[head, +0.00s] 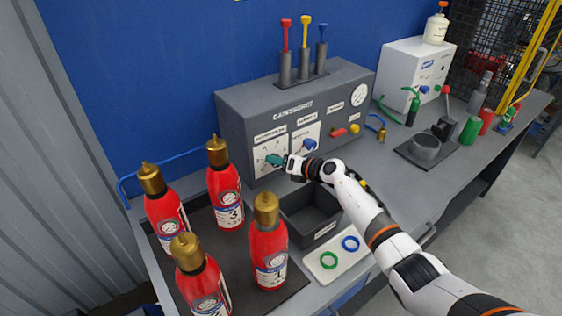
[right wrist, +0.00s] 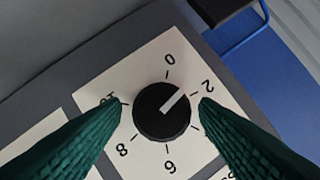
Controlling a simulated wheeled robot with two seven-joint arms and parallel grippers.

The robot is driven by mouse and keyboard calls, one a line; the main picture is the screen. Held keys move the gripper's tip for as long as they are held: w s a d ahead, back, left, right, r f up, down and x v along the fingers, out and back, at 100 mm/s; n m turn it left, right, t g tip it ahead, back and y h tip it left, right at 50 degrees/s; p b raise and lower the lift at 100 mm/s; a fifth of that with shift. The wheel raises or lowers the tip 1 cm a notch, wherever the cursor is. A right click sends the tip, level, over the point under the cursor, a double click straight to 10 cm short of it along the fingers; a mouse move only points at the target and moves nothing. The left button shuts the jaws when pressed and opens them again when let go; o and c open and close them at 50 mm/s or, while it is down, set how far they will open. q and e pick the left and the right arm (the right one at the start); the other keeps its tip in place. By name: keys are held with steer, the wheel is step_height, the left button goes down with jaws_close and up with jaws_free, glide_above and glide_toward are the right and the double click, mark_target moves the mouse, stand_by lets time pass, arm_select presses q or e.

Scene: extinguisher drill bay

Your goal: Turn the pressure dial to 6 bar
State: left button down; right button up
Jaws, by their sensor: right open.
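The pressure dial is a black round knob (right wrist: 158,116) with a white pointer, on a white numbered plate in the right wrist view. The pointer sits between 0 and 2, nearer 2. The 6 mark (right wrist: 170,167) is at the bottom of the plate. The 4 is hidden behind a finger. My right gripper (right wrist: 162,99) is open, with its green fingers either side of the knob and visible gaps to it. In the head view the right gripper (head: 272,160) is at the grey console's (head: 235,110) lower left plate, covering the knob. My left gripper is out of view.
A blue knob (head: 310,145) sits right of the dial plate. Several red extinguishers (head: 228,195) stand on a dark tray at left. A dark open bin (head: 292,206) and a white plate with green and blue rings (head: 313,268) lie below the right arm.

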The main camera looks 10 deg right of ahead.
steer(key=shift+d, duration=0.1)
steer(key=v, duration=1.2)
